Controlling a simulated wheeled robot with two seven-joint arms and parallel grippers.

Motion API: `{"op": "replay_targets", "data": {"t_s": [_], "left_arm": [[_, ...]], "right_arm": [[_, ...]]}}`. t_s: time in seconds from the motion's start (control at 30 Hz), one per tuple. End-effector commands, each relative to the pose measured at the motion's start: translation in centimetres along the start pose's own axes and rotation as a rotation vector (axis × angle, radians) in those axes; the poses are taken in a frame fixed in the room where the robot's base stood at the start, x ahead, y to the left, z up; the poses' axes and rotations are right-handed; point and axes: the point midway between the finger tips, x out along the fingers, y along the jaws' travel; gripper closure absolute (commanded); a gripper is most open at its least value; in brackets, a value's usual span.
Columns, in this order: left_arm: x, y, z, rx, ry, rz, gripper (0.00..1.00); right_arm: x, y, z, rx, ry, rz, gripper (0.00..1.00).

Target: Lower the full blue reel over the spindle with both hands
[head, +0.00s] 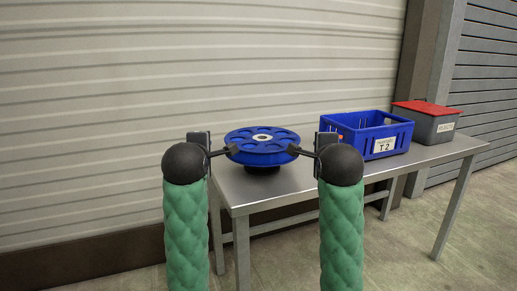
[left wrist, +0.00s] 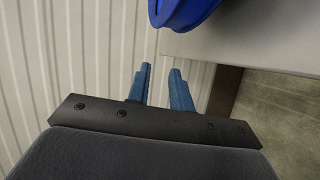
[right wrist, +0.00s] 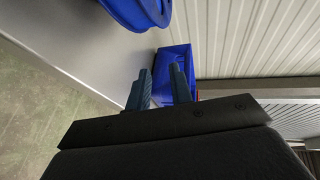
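The blue reel (head: 262,139) lies flat above a dark round base (head: 262,169) on the metal table. A light hub with a dark centre shows on its top; I cannot tell whether a spindle is inside. My left gripper (head: 229,151) is at the reel's left side and my right gripper (head: 296,151) at its right side. In the left wrist view the reel's edge (left wrist: 180,10) is beyond the open, empty fingers (left wrist: 160,68). In the right wrist view the reel (right wrist: 140,10) is likewise beyond the open, empty fingers (right wrist: 160,68).
A blue crate (head: 341,140) labelled T 2 stands right of the reel, behind my right gripper. A grey box with a red lid (head: 427,107) stands at the table's far right end. The metal table (head: 300,182) is bare around the base. A ribbed shutter wall (head: 200,70) stands behind.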

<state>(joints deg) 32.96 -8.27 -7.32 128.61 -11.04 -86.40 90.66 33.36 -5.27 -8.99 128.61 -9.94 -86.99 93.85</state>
Motion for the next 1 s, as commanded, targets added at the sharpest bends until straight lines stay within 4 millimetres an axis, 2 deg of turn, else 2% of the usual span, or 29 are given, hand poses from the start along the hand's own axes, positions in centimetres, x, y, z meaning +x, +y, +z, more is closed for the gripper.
{"op": "replay_targets", "data": {"t_s": [0.23, 0.37, 1.0], "left_arm": [[0.1, 0.0, 0.0, 0.002, 0.000, -0.001, 0.78], [0.9, 0.0, 0.0, 0.004, 0.001, -0.001, 0.78], [10.7, 0.0, -0.1, 0.005, 0.001, -0.003, 0.78]], "right_arm": [[0.1, 0.0, 0.0, -0.002, 0.000, 0.001, 0.78], [0.9, 0.0, 0.0, -0.003, 0.001, 0.002, 0.78], [10.7, 0.0, -0.1, -0.005, 0.001, 0.003, 0.78]]}}
